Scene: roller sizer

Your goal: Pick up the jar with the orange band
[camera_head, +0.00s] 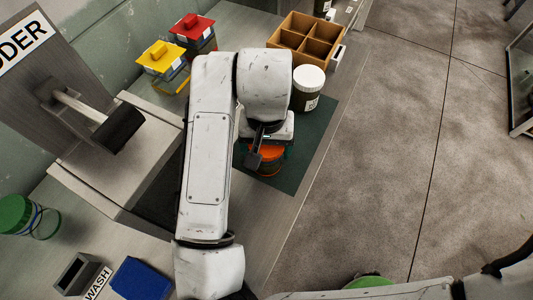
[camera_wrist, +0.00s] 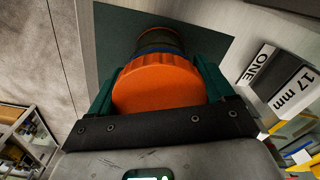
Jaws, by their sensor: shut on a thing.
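A jar with an orange lid (camera_head: 268,155) stands on the dark green mat (camera_head: 315,130), partly hidden by my arm in the head view. In the wrist view its ribbed orange lid (camera_wrist: 160,85) fills the middle, with the darker body and a thin orange line beyond it. My gripper (camera_wrist: 158,78) is shut on this jar, one green finger on each side of the lid. My gripper (camera_head: 260,150) also shows in the head view, low over the mat. Whether the jar's base touches the mat is hidden.
A white-lidded jar (camera_head: 307,88) stands close behind, by a divided wooden box (camera_head: 306,40). A green-lidded jar (camera_head: 28,217) and a blue block (camera_head: 140,279) are at left. A "17 mm" sign block (camera_wrist: 290,85) is right in the wrist view.

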